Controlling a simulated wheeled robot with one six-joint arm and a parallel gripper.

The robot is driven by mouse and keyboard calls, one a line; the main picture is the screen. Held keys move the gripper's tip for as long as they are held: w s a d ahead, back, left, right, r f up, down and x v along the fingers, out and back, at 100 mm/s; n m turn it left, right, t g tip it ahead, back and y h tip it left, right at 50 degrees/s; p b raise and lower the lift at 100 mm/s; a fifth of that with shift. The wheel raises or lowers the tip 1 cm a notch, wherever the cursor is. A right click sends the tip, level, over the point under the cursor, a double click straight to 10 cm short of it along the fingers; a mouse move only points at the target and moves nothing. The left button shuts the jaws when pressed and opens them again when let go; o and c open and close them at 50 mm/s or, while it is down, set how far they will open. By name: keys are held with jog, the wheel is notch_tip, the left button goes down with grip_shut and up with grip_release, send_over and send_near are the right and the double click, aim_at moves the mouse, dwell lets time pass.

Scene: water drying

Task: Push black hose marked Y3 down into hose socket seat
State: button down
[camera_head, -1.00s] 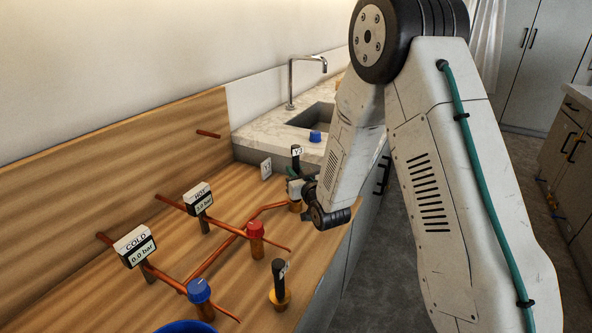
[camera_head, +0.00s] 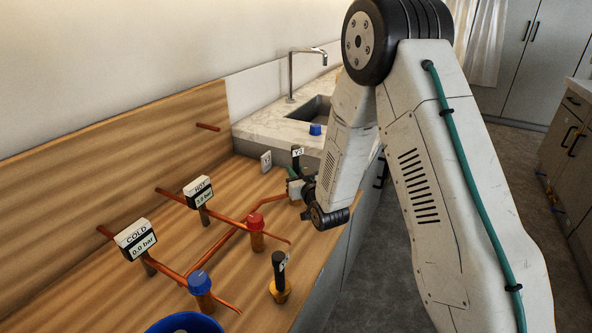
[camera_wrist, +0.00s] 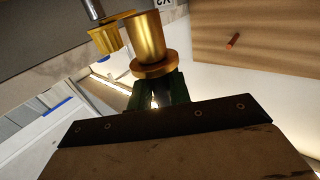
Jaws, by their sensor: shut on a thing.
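The black hose marked Y3 (camera_head: 297,160) stands upright at the far end of the wooden counter, its white label near the top. My gripper (camera_head: 298,187) is at its lower part and shut on it; the jaws partly hide the contact. Brass shows just below, at the hose socket seat (camera_head: 296,202); how deep the hose sits is hidden. In the wrist view, my green fingers (camera_wrist: 160,92) reach a flanged brass cylinder (camera_wrist: 147,40). A second brass piece (camera_wrist: 107,36) with a grey rod is beside it. A partial label shows at the top edge.
Another black hose (camera_head: 279,266) stands in a brass base nearer me. A red-capped valve (camera_head: 256,232), blue-capped valve (camera_head: 201,288), HOT gauge (camera_head: 198,192) and COLD gauge (camera_head: 136,239) sit along copper pipes. A blue bowl (camera_head: 185,325) is in front; a sink (camera_head: 313,112) lies behind.

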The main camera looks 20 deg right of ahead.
jog(key=shift+f, duration=0.85)
jog(key=shift+f, duration=0.35)
jog(key=c, duration=1.2)
grip_release()
jog(key=s, duration=0.7)
jog(key=shift+s+d, duration=0.4)
jog(key=shift+d, duration=0.05)
